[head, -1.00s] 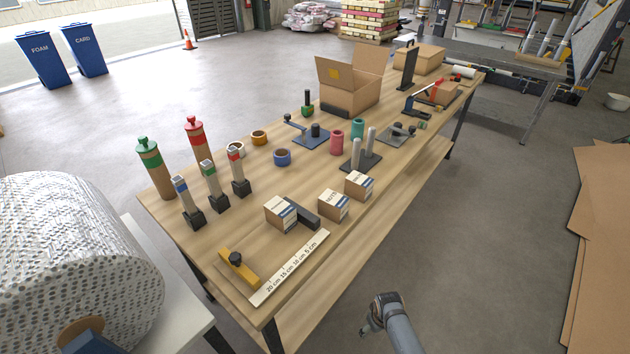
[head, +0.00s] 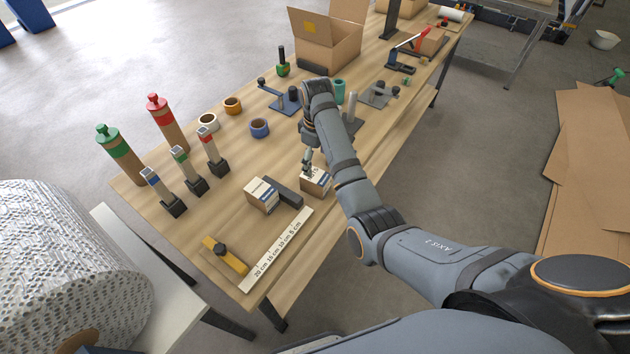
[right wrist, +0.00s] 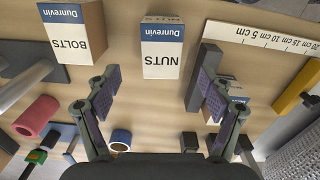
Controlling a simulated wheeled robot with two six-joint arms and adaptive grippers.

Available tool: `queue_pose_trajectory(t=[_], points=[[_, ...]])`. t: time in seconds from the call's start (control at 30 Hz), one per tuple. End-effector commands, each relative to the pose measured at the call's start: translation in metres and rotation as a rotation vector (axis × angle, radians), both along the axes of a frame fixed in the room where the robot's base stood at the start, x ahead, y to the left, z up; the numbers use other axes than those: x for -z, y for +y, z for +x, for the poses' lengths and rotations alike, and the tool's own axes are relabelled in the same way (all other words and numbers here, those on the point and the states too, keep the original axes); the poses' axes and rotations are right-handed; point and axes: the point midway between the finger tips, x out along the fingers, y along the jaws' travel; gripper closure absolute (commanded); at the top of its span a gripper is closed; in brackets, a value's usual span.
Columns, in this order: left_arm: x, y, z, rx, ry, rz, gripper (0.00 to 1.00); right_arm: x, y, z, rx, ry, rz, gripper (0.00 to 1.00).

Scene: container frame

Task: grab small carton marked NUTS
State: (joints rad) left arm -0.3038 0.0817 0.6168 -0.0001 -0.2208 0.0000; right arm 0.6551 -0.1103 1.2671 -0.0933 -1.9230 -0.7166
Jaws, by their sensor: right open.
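The small NUTS carton (head: 316,184) stands on the wooden table, white and brown with a blue Dunrevin label. In the right wrist view the NUTS carton (right wrist: 162,52) is centred ahead of the two spread fingers. My right gripper (head: 307,163) is open and empty, pointing down just above this carton; I cannot tell whether it touches. A similar BOLTS carton (right wrist: 72,30) is to the left in the wrist view; my arm hides most of it in the head view. My left gripper is not in view.
Another small carton (head: 262,195) and a dark grey block (head: 284,192) lie left of the NUTS carton. A ruler (head: 275,250) and a yellow tool (head: 224,254) lie near the front edge. Tape rolls and a pink cylinder (right wrist: 36,116) are farther back.

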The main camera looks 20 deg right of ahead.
Motion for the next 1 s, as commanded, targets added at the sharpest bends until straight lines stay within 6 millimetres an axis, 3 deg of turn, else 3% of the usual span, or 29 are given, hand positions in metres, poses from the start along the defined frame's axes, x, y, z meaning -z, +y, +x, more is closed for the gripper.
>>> queue_pose_trajectory(t=[0.2, 0.47, 0.7, 0.97, 1.0], points=[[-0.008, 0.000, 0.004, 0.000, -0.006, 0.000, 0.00, 0.034, 0.000, -0.001, 0.001, 0.004, 0.000, 0.19], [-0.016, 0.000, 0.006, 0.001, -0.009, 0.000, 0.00, 0.048, 0.001, -0.002, 0.001, 0.006, 0.000, 0.19], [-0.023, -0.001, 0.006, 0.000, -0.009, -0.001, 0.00, 0.086, 0.003, -0.002, 0.002, 0.002, -0.001, 0.19], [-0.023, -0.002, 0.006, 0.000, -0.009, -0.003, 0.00, 0.091, 0.003, -0.002, 0.002, 0.001, 0.001, 0.19], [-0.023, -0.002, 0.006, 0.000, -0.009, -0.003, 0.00, 0.091, 0.003, -0.002, 0.002, 0.001, 0.001, 0.24]])
